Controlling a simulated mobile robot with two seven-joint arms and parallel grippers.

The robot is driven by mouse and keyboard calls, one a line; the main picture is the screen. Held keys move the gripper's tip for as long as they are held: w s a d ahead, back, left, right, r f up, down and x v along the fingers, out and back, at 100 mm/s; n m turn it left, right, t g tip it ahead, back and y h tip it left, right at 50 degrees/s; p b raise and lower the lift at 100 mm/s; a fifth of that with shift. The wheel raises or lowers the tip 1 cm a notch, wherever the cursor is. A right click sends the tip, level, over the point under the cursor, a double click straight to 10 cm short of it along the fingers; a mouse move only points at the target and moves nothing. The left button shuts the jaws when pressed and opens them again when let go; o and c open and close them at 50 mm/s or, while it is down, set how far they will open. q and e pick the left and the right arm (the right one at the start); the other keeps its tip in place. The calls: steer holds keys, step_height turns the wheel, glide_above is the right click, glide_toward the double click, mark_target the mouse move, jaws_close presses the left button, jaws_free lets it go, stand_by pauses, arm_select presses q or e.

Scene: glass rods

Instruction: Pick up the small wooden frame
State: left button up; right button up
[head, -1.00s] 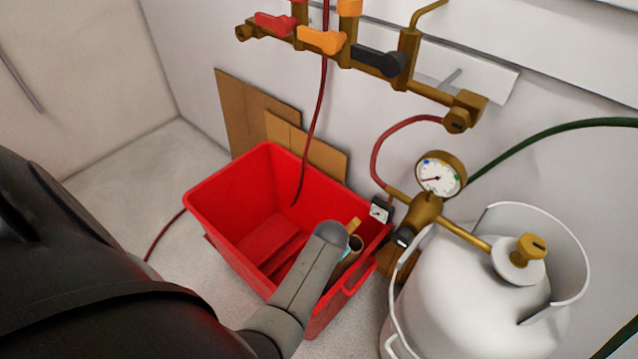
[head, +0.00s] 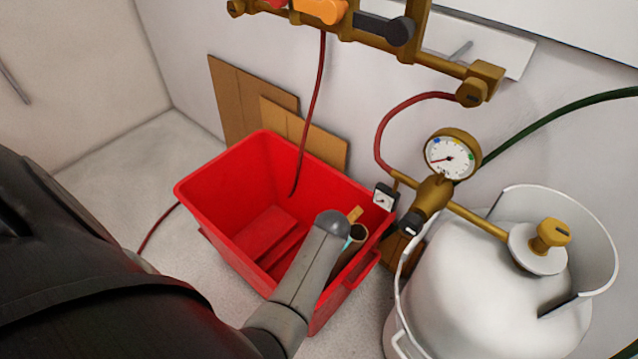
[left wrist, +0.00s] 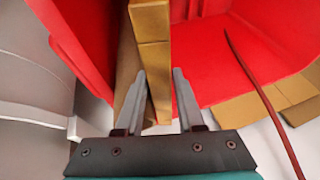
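A narrow light wooden piece (head: 355,214) sticks up at the right end of the red bin in the head view; I cannot tell if it is the small wooden frame. In the left wrist view a long wooden bar (left wrist: 152,50) runs between the two fingers of my left gripper (left wrist: 160,77). The fingers are apart, one on each side of the bar, and I cannot tell if either touches it. In the head view my grey left arm hides part of the bin's contents. My right gripper is not in view.
The red bin (head: 200,212) stands on the floor. A white gas cylinder (head: 480,290) with a gauge (head: 452,157) stands close on the right.

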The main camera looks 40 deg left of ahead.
arm_select(q)
jaws_close()
stand_by(1.4)
